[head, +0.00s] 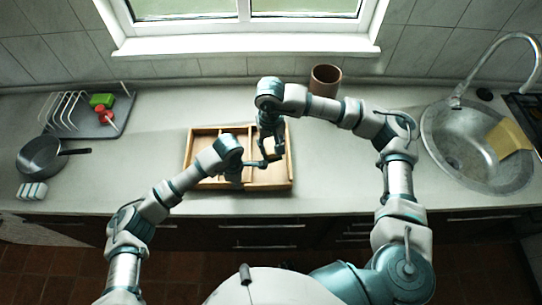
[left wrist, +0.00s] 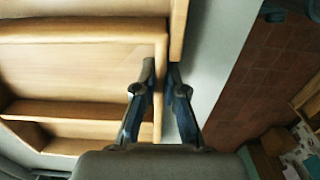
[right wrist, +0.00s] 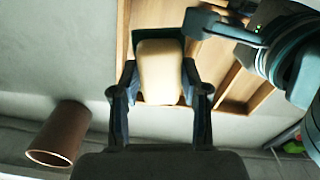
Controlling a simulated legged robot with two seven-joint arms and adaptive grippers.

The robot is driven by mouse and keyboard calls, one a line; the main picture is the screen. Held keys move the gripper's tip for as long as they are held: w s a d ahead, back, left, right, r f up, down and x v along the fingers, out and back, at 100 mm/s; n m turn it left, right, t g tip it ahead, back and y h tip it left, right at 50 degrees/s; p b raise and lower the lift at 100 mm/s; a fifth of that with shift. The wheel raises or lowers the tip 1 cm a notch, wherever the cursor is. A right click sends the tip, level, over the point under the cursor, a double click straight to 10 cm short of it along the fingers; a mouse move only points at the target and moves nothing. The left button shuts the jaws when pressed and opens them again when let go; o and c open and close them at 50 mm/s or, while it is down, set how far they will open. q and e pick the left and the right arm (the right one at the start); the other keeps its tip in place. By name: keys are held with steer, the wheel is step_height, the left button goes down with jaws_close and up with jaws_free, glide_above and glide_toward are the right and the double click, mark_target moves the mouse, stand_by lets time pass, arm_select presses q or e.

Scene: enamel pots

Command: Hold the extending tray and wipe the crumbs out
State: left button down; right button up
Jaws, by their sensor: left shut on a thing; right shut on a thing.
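The wooden tray (head: 188,160) lies on the counter, divided into compartments by thin walls. My right gripper (head: 270,150) points down over the right part of the tray. In the right wrist view its fingers (right wrist: 160,78) are shut on a pale beige block (right wrist: 160,72) with a dark green edge, a sponge by its look. I cannot make out crumbs. The right arm hides part of the tray.
A brown pot (head: 325,80) stands behind the tray to the right. A dish rack (head: 90,120) with green and red items and a dark pan (head: 42,156) are at left. A sink (head: 470,150) with a yellow cloth (head: 508,138) is at right. Counter either side of the tray is clear.

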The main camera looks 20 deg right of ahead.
steer(key=shift+r, duration=0.3)
steer(key=shift+c, duration=0.5)
arm_select(q)
steer(key=shift+f, duration=0.1)
arm_select(e)
steer(key=shift+d, duration=0.25)
arm_select(q)
steer(key=shift+s, duration=0.1)
arm_select(e)
steer(key=d, duration=0.9)
steer(key=shift+d, duration=0.25)
arm_select(q)
steer(key=c, duration=1.3)
jaws_free()
